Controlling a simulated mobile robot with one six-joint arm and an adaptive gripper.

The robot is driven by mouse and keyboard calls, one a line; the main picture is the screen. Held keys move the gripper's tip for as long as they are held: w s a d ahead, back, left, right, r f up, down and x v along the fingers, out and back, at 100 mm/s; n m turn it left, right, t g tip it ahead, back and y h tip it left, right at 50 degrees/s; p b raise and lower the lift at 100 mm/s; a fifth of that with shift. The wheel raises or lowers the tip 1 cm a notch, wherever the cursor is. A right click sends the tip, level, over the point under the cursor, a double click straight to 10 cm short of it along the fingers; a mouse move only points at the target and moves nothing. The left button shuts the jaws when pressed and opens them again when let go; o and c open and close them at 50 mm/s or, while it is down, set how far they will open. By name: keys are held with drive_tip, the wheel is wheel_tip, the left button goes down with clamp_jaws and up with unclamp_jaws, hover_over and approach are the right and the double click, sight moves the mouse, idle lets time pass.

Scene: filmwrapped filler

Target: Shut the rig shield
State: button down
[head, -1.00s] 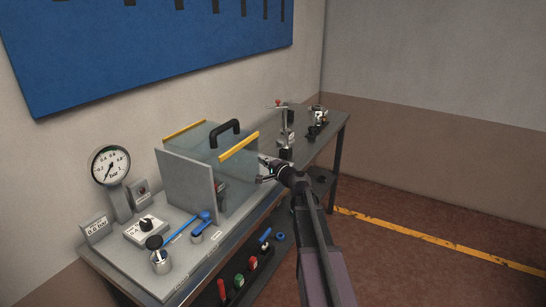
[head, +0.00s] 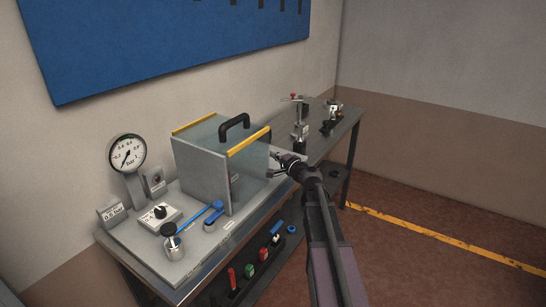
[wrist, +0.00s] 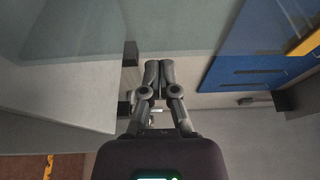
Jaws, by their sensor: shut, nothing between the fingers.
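The rig shield (head: 213,131) is a clear cover with yellow edge strips and a black handle (head: 234,125) on top, beside a grey upright panel (head: 199,173) on the bench rig. Its clear top looks level; I cannot tell whether the shield is fully shut. My gripper (head: 273,165) is at the right end of the shield, below the front yellow strip (head: 250,140). In the wrist view the fingers (wrist: 153,68) are together and hold nothing, with a clear pane (wrist: 95,30) at upper left. Whether they touch the shield is unclear.
A pressure gauge (head: 128,153), a knob box (head: 159,216) and a blue-handled valve (head: 205,219) stand left of the shield. A small stand (head: 299,130) is on the bench behind my gripper. Coloured-handled items (head: 250,270) sit on the lower shelf. The floor at right is clear.

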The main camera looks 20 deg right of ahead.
drive_tip(key=s+d, duration=0.5)
drive_tip(key=s, duration=0.3)
drive_tip(key=shift+d, duration=0.25)
idle(0.5)
